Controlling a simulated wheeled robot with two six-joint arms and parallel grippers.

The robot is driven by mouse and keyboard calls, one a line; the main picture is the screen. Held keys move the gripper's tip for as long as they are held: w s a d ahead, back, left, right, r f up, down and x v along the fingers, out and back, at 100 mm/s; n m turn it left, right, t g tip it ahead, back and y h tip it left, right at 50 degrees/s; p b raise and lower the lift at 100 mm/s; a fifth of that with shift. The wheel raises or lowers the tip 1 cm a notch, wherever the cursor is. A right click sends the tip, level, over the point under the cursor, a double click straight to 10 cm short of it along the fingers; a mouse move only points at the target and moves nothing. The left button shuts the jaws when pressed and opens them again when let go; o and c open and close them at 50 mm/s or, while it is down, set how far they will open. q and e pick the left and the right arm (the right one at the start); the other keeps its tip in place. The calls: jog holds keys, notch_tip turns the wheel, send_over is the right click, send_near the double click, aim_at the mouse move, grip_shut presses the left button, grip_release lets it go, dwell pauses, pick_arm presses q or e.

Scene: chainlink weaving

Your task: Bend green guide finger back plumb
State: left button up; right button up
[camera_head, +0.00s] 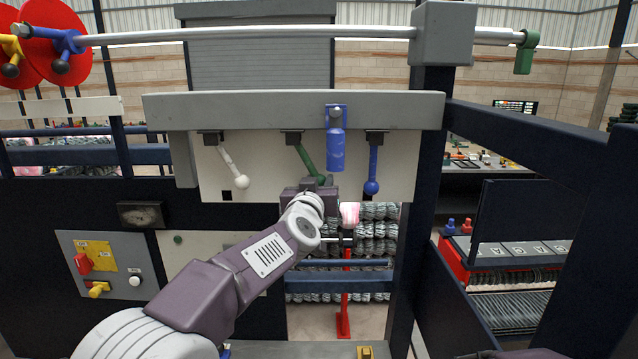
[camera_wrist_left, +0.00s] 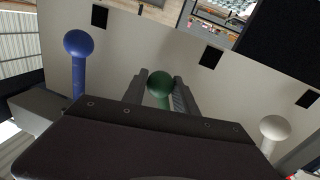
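The green guide finger (camera_head: 305,159) hangs from the grey beam in the head view. It is tilted, its lower end to the right. My left gripper (camera_head: 312,186) reaches up to its ball end from below. In the left wrist view the green ball (camera_wrist_left: 160,84) sits between the two fingers of my left gripper (camera_wrist_left: 161,88), which appear shut on it with no clear gap. The shaft is mostly hidden there. My right gripper is not in view.
A tilted white finger (camera_head: 232,168) hangs left of the green one. A blue finger (camera_head: 373,165) hangs plumb to the right. A blue cylinder (camera_head: 336,140) hangs from the beam (camera_head: 240,108) close beside the green finger. A dark upright post (camera_head: 424,180) stands farther right.

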pick_arm(q)
grip_shut()
jog(key=shift+f, duration=0.15)
dwell(0.9)
